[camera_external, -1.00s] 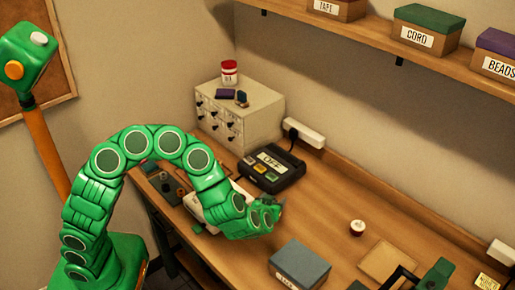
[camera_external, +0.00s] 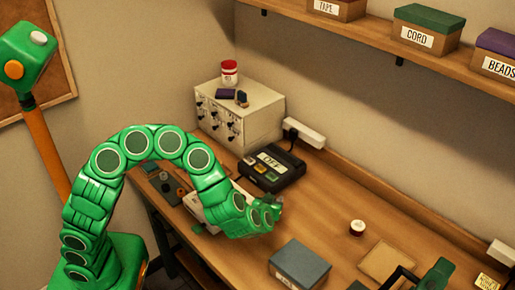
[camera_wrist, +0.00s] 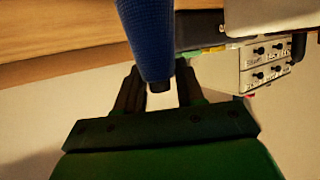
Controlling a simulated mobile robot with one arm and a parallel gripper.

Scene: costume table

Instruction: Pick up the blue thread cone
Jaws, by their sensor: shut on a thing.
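The blue thread cone (camera_wrist: 148,38) fills the upper middle of the wrist view. Its narrow dark tip points down in that picture, between the two dark fingers. My gripper (camera_wrist: 158,82) is shut on it near the narrow end. The cone's wide end runs out of the top of the wrist view. In the external view my gripper (camera_external: 268,212) is over the left-middle part of the table, and its own arm hides the cone there. I cannot tell from these frames whether the cone is clear of the tabletop.
A dark device (camera_external: 272,172) with coloured buttons and an "OFF" label sits behind my gripper. A drawer cabinet (camera_external: 240,118) stands beyond it. A grey-blue box (camera_external: 299,264) is at the front right.

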